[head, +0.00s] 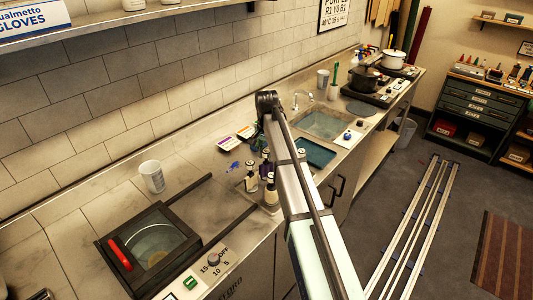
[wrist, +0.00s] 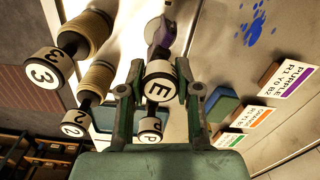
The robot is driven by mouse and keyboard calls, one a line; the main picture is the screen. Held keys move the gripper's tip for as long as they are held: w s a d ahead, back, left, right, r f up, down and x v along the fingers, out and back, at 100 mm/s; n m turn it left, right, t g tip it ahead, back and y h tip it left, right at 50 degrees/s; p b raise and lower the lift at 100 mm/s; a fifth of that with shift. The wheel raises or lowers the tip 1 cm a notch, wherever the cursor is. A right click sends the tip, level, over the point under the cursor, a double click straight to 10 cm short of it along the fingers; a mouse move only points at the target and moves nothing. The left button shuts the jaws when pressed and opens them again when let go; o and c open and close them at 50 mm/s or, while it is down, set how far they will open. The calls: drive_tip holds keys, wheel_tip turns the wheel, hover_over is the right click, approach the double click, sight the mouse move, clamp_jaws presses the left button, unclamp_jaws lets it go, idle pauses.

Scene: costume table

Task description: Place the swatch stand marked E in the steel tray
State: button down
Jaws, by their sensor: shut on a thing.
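The swatch stand marked E (wrist: 158,70) shows in the wrist view with its round white end towards me and a purple part behind it. My gripper (wrist: 160,92) has one finger on each side of it and is shut on it. I cannot make out the steel tray for certain; a grey metal rim (head: 268,209) shows under the group of stands beside my arm in the head view.
Stands marked 3 (wrist: 43,76), 2 (wrist: 76,122) and P (wrist: 150,127) are close to my gripper. Label cards (wrist: 288,80) are at the right of the wrist view. A teal tray (head: 318,153), sink (head: 324,124) and white cup (head: 152,176) are on the counter.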

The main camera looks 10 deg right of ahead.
drive_tip(key=shift+c, duration=1.6)
unclamp_jaws()
drive_tip(key=shift+r, duration=0.1)
drive_tip(key=shift+r+p, duration=2.1)
drive_tip(key=shift+r, duration=1.35)
